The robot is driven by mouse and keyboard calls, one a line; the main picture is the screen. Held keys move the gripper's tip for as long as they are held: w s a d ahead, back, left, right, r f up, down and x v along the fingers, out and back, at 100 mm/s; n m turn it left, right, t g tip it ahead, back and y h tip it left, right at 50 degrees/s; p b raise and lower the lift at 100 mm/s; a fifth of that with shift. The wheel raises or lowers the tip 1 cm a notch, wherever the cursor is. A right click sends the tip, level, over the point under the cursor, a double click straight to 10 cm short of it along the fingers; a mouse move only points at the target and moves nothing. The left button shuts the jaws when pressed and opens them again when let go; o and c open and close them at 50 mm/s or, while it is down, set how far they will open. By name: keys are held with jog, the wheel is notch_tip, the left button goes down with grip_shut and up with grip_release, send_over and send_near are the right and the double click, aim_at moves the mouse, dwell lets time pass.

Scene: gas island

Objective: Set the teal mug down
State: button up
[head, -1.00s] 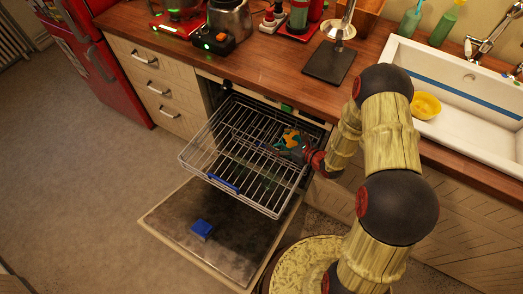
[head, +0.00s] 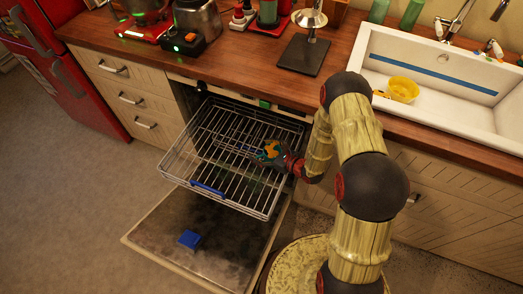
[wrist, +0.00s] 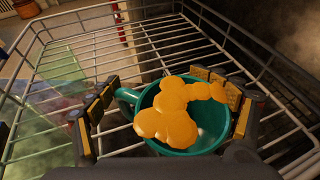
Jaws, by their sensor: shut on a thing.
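The teal mug (wrist: 203,138) is between the two fingers of my gripper (wrist: 170,108) in the wrist view. Its open mouth faces the camera, and its handle (wrist: 126,96) points left toward one finger. In the head view my gripper (head: 284,158) and the small teal and orange mug (head: 270,151) are over the right side of the pulled-out wire rack (head: 180,166). My gripper is shut on the mug. Whether the mug's base touches the wires cannot be told.
The rack's raised wire rim surrounds the mug's area, and its left part is empty. The lowered door (head: 150,232) below holds a small blue block (head: 190,240). The wooden counter (head: 250,62) stands behind, with a white sink (head: 372,50) holding a yellow bowl (head: 403,89).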

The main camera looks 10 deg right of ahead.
jog(key=shift+f, duration=0.15)
jog(key=o, duration=1.4)
jog(key=shift+o, duration=0.3)
